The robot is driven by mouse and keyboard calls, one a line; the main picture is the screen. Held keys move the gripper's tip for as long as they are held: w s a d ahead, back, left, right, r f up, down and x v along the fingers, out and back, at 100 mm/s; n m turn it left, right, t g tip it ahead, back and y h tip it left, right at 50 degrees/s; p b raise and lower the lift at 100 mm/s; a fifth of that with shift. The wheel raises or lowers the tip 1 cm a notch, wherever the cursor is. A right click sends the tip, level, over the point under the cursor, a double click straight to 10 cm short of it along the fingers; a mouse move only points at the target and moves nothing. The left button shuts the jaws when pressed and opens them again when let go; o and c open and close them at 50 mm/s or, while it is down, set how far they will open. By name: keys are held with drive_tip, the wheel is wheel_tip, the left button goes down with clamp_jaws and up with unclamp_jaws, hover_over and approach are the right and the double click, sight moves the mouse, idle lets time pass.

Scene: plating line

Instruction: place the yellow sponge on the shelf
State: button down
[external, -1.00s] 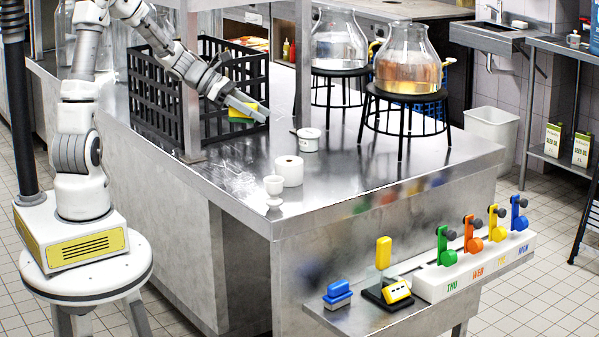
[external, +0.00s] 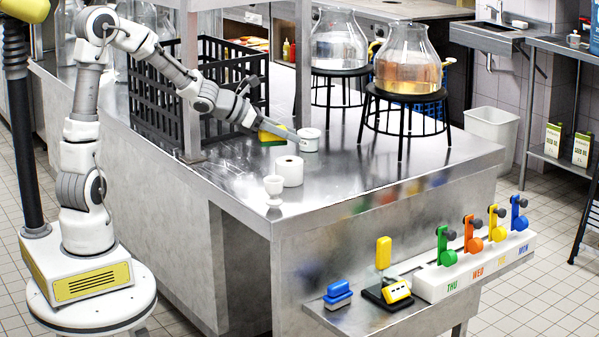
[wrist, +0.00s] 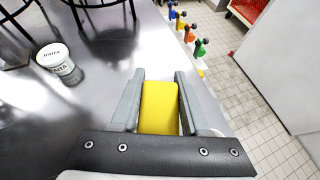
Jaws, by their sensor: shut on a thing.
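The yellow sponge (external: 270,137), with a green side, is held over the steel counter near a small white tub. In the wrist view its yellow face (wrist: 159,108) fills the space between the two fingers. My gripper (external: 273,131) is shut on it; the fingers (wrist: 159,78) show on both sides of the sponge in the wrist view. A low metal shelf (external: 345,320) juts from the counter's front side, below the worktop. It carries a blue block, a yellow piece on a black base and a white rack with coloured levers.
The white tub (external: 309,140), a white roll (external: 289,171) and a small white cup (external: 273,186) stand close to the sponge. Black stands (external: 405,125) with glass vessels are behind. A black crate (external: 165,100) and a steel post (external: 190,80) are at left.

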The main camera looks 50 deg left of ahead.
drive_tip(key=w+a+f, duration=0.1)
drive_tip(key=a+f, duration=0.1)
drive_tip(key=a, duration=0.1)
drive_tip(key=w+a+f, duration=0.2)
drive_tip(key=a, duration=0.1)
drive_tip(key=w+a+f, duration=0.2)
drive_tip(key=a, duration=0.2)
drive_tip(key=shift+f, duration=0.35)
drive_tip(key=shift+a+f, duration=0.15)
drive_tip(key=shift+f, duration=0.15)
drive_tip(key=shift+f+b, duration=1)
drive_tip(key=shift+f, duration=0.8)
drive_tip(key=shift+f, duration=0.15)
drive_tip(key=shift+c, duration=2)
unclamp_jaws()
